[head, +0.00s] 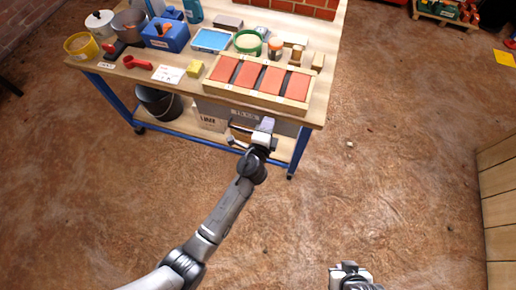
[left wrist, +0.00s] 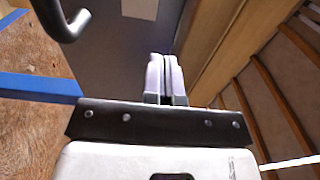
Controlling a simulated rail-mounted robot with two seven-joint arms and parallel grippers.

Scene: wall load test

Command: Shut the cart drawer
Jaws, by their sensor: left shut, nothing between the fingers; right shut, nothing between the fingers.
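The cart (head: 316,112) has a wooden top and blue legs. Its grey drawer (head: 287,128) shows as a strip below the top's front edge, with a dark bar handle (head: 238,126). How far it stands out is hard to tell. My left gripper (head: 267,124) is shut and empty at the right part of the drawer front. In the left wrist view its fingers (left wrist: 164,72) point at the grey drawer front (left wrist: 110,60), beside the handle (left wrist: 66,22); contact cannot be told. My right gripper (head: 348,267) is shut and empty, low over the floor, away from the cart.
A wooden tray with red bricks (head: 272,79) lies near the cart top's front edge. Tubs, a blue toolbox (head: 165,36) and small items stand farther left. The floor in front is open.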

